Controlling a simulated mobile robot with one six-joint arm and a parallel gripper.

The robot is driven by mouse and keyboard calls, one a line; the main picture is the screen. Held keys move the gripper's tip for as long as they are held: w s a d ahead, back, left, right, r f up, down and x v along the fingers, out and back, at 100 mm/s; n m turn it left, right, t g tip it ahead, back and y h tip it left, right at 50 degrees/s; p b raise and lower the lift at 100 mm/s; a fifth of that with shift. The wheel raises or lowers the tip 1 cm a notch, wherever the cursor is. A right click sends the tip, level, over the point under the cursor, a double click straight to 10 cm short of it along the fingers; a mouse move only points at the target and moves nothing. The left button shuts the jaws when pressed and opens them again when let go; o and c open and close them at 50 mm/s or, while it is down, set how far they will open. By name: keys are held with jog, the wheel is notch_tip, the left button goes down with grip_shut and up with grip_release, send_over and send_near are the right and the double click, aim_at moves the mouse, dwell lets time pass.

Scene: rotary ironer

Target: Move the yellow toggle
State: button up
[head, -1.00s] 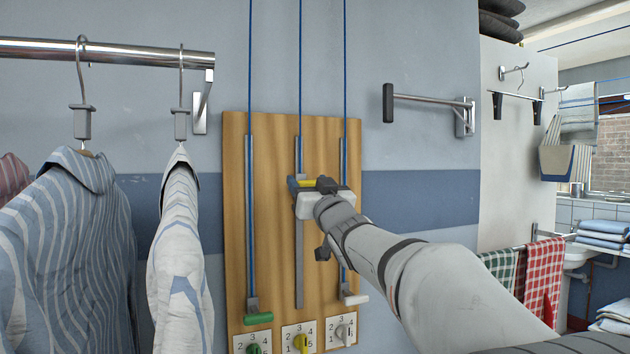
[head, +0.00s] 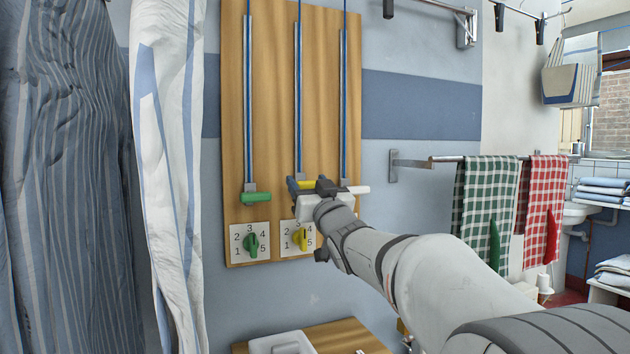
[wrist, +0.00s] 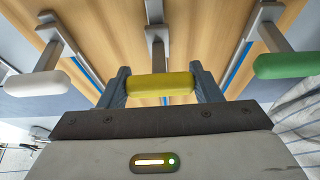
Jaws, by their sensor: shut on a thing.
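The yellow toggle (head: 307,184) is a short yellow bar on the middle slide of a wooden board (head: 273,60). It is low on its track, about level with the green handle (head: 256,197) to its left and the white handle (head: 357,190) to its right. My gripper (head: 303,187) is shut on the yellow toggle. In the wrist view the yellow toggle (wrist: 160,87) lies between my two fingers, with the green handle (wrist: 287,65) and white handle (wrist: 36,83) on either side. Below it is a yellow dial (head: 302,239). My arm hides the area below the white handle.
A green dial (head: 251,244) sits beside the yellow one. Striped shirts (head: 170,150) hang close on the left. Checked towels (head: 484,205) hang from a rail at right. A wooden surface (head: 345,336) is below the board.

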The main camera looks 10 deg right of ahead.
jog(key=shift+f+b, duration=0.55)
jog(key=shift+f, duration=0.7)
jog(key=shift+w+f, duration=0.1)
jog(key=o, duration=1.1)
jog(key=shift+c, duration=0.2)
jog(key=o, duration=0.3)
jog(key=shift+r, duration=0.2)
jog(key=v, duration=0.8)
jog(key=shift+d+p, duration=0.1)
jog(key=shift+p, duration=0.3)
